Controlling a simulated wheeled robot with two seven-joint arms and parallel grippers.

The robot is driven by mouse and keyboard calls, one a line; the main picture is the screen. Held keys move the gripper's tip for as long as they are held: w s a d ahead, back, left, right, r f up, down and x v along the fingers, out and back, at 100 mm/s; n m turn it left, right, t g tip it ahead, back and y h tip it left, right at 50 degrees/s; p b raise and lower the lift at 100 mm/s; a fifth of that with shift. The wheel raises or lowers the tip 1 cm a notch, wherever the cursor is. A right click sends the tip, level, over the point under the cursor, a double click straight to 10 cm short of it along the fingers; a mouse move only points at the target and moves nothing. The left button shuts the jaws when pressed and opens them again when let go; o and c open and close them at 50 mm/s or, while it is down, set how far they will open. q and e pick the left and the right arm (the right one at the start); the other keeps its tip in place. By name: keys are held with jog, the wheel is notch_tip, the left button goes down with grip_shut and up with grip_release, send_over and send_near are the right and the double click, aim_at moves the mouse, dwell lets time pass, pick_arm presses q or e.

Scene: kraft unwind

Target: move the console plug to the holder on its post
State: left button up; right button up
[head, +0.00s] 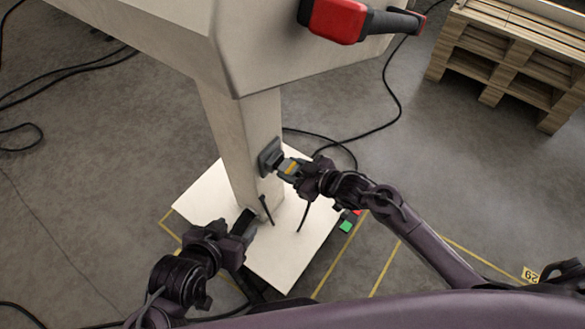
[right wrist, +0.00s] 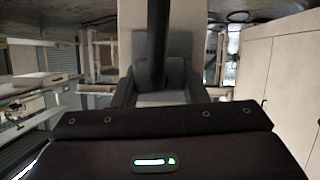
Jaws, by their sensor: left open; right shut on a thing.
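The console's pale post (head: 243,125) rises from a white base plate. A dark grey holder (head: 266,158) is fixed on the post's right face. My right gripper (head: 290,168) is shut on the console plug (head: 284,163), a grey piece with a yellow-orange band, right at the holder. I cannot tell whether the plug is seated in it or just in front. In the right wrist view, a black cable (right wrist: 157,45) runs down the middle before a grey block whose identity is unclear. My left gripper (head: 246,222) is open and low, beside the post's foot.
The white base plate (head: 290,255) lies on the grey floor. A black cable (head: 390,95) loops right of the post. A red-and-black handle (head: 340,20) sticks out from the console above. Wooden pallets (head: 510,50) stand at the back right. A green-and-red item (head: 347,222) is near the plate's edge.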

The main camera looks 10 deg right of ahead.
jog(key=shift+w+a, duration=0.25)
jog(key=shift+w, duration=0.05)
dwell(0.5)
jog(key=o, duration=1.3)
jog(key=shift+c, duration=0.2)
